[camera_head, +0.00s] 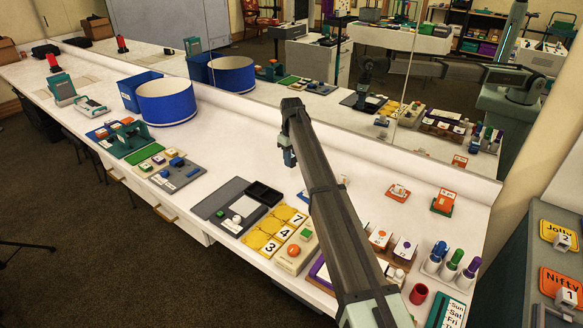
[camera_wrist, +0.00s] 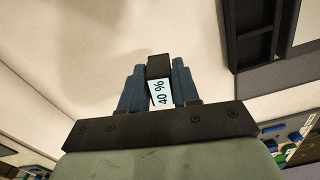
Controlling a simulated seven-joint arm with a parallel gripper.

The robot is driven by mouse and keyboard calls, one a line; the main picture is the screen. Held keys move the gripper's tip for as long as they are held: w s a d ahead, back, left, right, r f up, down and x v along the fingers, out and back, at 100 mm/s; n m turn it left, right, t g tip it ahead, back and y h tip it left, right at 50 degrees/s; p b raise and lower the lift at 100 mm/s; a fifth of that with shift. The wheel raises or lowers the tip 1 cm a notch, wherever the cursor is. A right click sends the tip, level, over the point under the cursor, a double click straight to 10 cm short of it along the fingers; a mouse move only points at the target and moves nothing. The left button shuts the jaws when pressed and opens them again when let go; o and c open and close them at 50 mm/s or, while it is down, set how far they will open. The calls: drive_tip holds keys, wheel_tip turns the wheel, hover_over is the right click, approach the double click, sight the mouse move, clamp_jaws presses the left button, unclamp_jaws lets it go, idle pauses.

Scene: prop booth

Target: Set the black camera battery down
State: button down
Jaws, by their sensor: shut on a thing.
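My gripper (camera_wrist: 159,82) is shut on the black camera battery (camera_wrist: 159,65), which shows between the two blue-grey fingers in the wrist view. The battery has a black end and a white label reading "40 %". In the head view my gripper (camera_head: 288,157) hangs at the far end of my arm, above the white counter (camera_head: 235,150). The battery cannot be made out there. In the wrist view only bare pale surface shows behind the battery. A black two-compartment tray (camera_head: 263,194) lies on the counter nearer the front; a black tray edge (camera_wrist: 262,40) also shows at upper right in the wrist view.
A blue round bin (camera_head: 167,102) stands to the left. Grey mats (camera_head: 220,198), yellow number tiles (camera_head: 272,232) and an orange-button box (camera_head: 297,250) lie along the front. Bottles (camera_head: 453,260) and small stands are at right. A mirror (camera_head: 340,110) runs behind the counter. The counter's back middle is clear.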

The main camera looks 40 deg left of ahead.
drive_tip(key=r, duration=0.2)
drive_tip(key=shift+w+d+r, duration=0.25)
drive_tip(key=shift+w+r, duration=0.05)
drive_tip(key=shift+r, duration=0.1)
drive_tip(key=w+d+r+m, duration=0.1)
drive_tip(key=w+d, duration=0.1)
drive_tip(key=d, duration=0.8)
drive_tip(key=w+d+r+m, duration=0.1)
drive_tip(key=w+d, duration=0.2)
drive_tip(key=d, duration=0.7)
drive_tip(key=s+d+n, duration=0.2)
drive_tip(key=s+d, duration=0.3)
drive_tip(key=d, duration=0.1)
drive_tip(key=shift+s+a+f+n, duration=0.1)
drive_tip(key=shift+f+n, duration=0.3)
drive_tip(key=shift+f, duration=1.4)
drive_tip(key=shift+s+a+f+n, duration=0.1)
drive_tip(key=shift+f+n, duration=0.3)
drive_tip(key=shift+f, duration=1.45)
drive_tip(key=shift+s+a+f+n, duration=0.1)
drive_tip(key=shift+f+n, duration=0.3)
drive_tip(key=shift+f, duration=1.4)
